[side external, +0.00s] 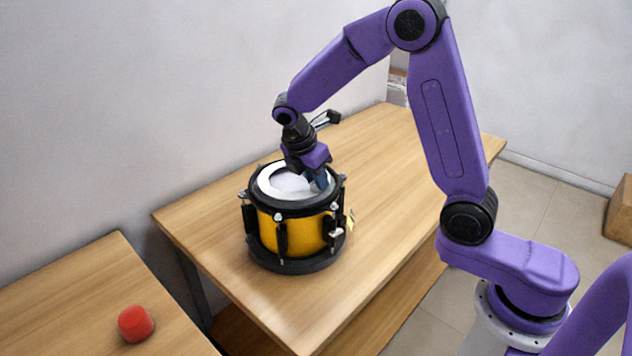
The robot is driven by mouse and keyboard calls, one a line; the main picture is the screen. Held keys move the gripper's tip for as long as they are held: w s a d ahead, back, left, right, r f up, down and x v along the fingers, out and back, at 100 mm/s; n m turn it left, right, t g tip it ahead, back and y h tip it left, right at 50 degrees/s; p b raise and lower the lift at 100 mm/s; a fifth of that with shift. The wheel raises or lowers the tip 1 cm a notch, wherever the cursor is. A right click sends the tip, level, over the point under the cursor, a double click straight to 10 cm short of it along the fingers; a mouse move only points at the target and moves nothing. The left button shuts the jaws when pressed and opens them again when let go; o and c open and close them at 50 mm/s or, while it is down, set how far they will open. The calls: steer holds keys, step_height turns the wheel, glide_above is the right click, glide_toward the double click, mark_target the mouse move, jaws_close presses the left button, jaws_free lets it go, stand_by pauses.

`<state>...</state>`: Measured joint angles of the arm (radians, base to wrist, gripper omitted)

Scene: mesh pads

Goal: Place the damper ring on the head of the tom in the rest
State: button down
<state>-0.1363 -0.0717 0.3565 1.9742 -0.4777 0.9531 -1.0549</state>
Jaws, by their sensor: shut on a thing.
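The tom (300,232) is a yellow drum with black hoops and lugs, upright on the wooden table. It sits in a black round rest (290,266). The damper ring (265,182) is a flat white ring at the level of the drum's head (290,183), which shows pale through its opening. My gripper (318,184) is over the right part of the head, pointing down, shut on the ring's right side. The fingertips are partly hidden, and I cannot tell whether the ring touches the head all round.
The wooden table (385,160) is clear around the drum. A small yellow tag (351,219) shows at the drum's right. A second wooden table (70,300) at the lower left holds a red rounded object (135,323). A wall stands close behind both tables.

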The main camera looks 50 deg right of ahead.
steer(key=shift+f, duration=0.65)
steer(key=shift+f, duration=0.15)
steer(key=c, duration=1.3)
jaws_free()
steer(key=shift+o, duration=0.2)
steer(key=v, duration=1.2)
steer(key=shift+s+a, duration=0.1)
